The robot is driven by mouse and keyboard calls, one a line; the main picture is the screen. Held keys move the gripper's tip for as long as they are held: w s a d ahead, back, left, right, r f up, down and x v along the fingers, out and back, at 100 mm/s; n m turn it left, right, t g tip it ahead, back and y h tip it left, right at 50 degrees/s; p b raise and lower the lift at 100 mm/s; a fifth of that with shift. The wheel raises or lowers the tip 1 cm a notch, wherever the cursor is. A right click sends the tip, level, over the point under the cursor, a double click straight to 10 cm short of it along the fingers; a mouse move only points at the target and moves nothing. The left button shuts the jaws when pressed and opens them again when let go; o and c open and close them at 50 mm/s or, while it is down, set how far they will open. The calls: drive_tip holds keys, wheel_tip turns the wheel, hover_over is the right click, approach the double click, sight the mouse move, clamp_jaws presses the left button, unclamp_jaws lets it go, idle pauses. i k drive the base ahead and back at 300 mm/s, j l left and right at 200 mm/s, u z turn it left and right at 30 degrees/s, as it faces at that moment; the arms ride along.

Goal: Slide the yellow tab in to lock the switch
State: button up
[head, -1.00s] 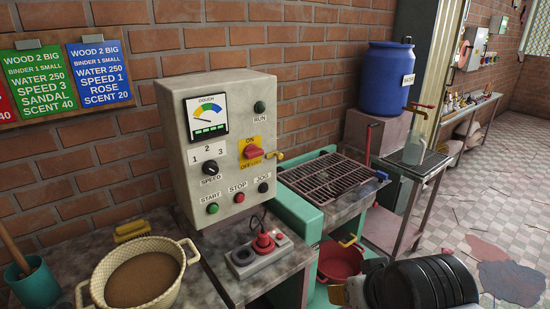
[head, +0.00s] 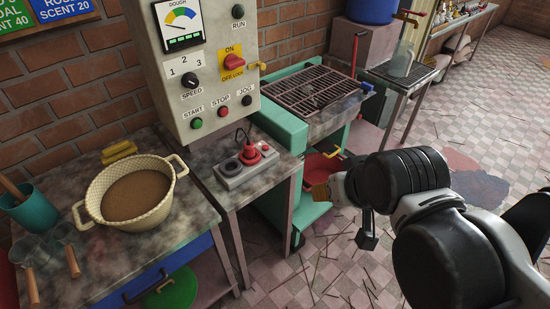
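The yellow tab (head: 258,66) sticks out of the right side of the grey control box, beside the switch. The red switch knob (head: 234,62) sits on a yellow plate marked ON above and OFF-LOCK below. The tab's inner part is hidden, so I cannot tell how deep it sits. My arm is at the lower right, well apart from the box. A dark part that appears to be my gripper (head: 368,235) hangs below the black wrist, out over the floor. Its fingers are not clear, and I see nothing held in it.
A green machine with a grate (head: 314,90) is close to the right of the tab. A basket of brown powder (head: 138,192) is at left. Open floor lies around my arm.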

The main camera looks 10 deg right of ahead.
sight(262, 66)
drive_tip(key=i+l+u, duration=0.15)
drive_tip(key=u, duration=0.3)
drive_tip(key=i+l+u, duration=0.1)
drive_tip(key=l+u, duration=0.4)
drive_tip(key=j, duration=0.1)
